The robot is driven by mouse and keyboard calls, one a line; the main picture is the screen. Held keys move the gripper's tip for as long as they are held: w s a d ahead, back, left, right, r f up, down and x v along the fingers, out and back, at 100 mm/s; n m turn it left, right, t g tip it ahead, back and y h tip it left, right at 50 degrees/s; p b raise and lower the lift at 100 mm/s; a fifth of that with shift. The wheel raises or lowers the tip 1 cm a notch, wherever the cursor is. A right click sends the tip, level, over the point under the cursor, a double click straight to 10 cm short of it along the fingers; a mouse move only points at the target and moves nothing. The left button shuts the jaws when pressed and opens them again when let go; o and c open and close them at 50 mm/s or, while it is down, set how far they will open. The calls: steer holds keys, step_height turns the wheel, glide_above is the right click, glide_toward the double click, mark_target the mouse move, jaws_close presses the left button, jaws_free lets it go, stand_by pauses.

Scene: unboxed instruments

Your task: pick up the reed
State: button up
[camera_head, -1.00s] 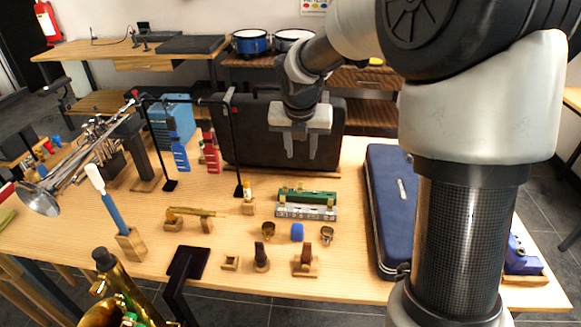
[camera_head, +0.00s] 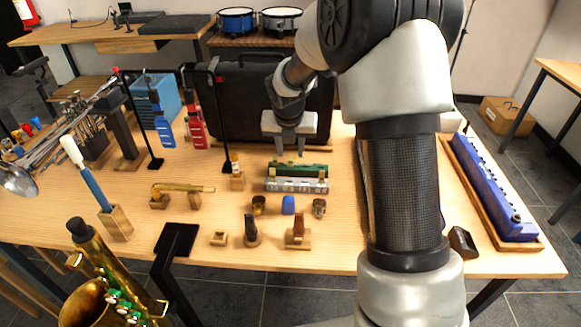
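My gripper (camera_head: 289,150) points down above the far part of the table, in front of a black case. Its two fingers are apart with nothing visible between them. I cannot identify the reed with certainty. A small pale wooden piece (camera_head: 218,239) lies near the table's front edge and may be or hold it. Beside it stand a dark mouthpiece (camera_head: 250,229) on a base and a brown-and-dark piece (camera_head: 298,231) on a wooden block. My gripper is well behind these small things and apart from them.
A green and silver harmonica pair (camera_head: 298,177) lies just in front of my gripper. A thin black stand (camera_head: 221,120) rises to the left. A long blue instrument (camera_head: 490,187) lies at right. My arm hides part of the right side.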

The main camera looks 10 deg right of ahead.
steer(key=x, duration=0.3)
steer(key=shift+f, duration=0.1)
jaws_close()
step_height(320, 180, up, 10)
steer(key=p, duration=1.2)
glide_toward(290, 155)
steer(key=s+d, duration=0.4)
step_height(290, 155, down, 5)
steer(key=b, duration=0.5)
steer(key=shift+w+a+f+b, duration=0.1)
steer(key=shift+b, duration=0.3)
